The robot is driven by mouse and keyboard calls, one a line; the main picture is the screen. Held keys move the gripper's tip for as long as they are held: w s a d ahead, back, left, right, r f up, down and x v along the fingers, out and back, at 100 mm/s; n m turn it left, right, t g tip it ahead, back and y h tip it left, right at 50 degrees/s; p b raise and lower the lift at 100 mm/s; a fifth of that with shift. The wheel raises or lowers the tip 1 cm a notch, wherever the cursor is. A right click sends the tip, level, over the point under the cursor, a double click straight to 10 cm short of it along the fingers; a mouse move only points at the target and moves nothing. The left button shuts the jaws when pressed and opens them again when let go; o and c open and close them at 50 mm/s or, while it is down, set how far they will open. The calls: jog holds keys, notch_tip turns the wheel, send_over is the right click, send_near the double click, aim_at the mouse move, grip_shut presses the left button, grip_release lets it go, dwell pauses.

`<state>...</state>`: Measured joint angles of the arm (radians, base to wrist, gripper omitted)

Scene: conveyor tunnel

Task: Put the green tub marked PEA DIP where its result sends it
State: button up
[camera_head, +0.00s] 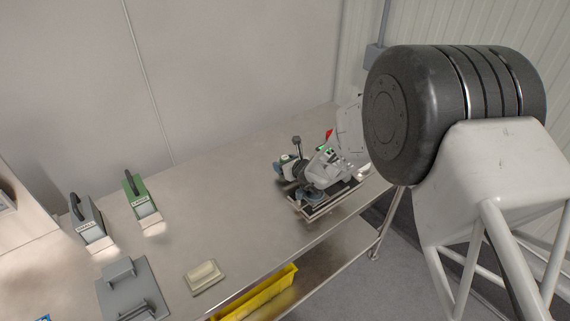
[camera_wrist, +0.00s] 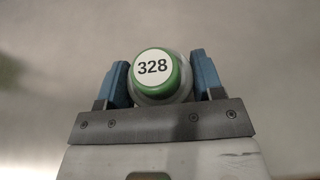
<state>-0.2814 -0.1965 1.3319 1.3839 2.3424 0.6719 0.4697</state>
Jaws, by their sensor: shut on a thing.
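A tub with a green rim and a white round label reading 328 (camera_wrist: 153,67) is between the two blue fingers of my gripper (camera_wrist: 163,76) in the wrist view. The fingers are shut on it from both sides. The words PEA DIP do not show on the face in view.
A green handled unit (camera_head: 137,189) and a grey handled unit (camera_head: 86,213) stand at left on the steel bench (camera_head: 210,200). A grey plate (camera_head: 130,285) and a pale block on a base (camera_head: 204,276) lie nearer. A yellow bin (camera_head: 262,294) is below. The bench middle is clear.

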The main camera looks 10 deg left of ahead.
jog(key=shift+f, duration=0.15)
jog(key=o, duration=1.3)
jog(key=shift+s+d+r, duration=0.1)
jog(key=shift+r, duration=0.15)
jog(key=shift+v, duration=5.85)
jog(key=shift+r, duration=0.15)
